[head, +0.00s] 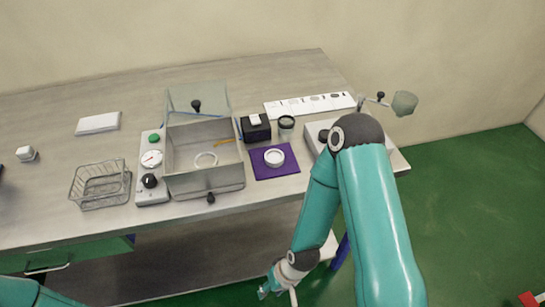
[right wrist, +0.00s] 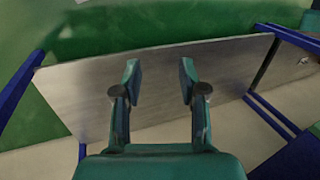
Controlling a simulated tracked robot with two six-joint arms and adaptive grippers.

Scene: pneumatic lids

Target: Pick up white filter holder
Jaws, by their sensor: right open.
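A white round holder (head: 274,157), which looks like the filter holder, lies on a purple mat (head: 289,168) right of the open metal box. My right gripper (head: 268,291) hangs low in front of the table edge, well apart from the holder. In the right wrist view my right gripper (right wrist: 160,78) has its two fingers spread, with nothing between them. The holder is not visible in that view. My left gripper is out of view; only part of my left arm shows at the lower left.
The open metal box (head: 179,184) has a raised lid (head: 198,96) and a pale ring (head: 206,160) inside. A gauge panel (head: 152,168) and wire basket (head: 101,185) stand left. A black block (head: 255,131) and dark-topped jar (head: 286,126) stand behind the mat. My right arm hides part of the right end.

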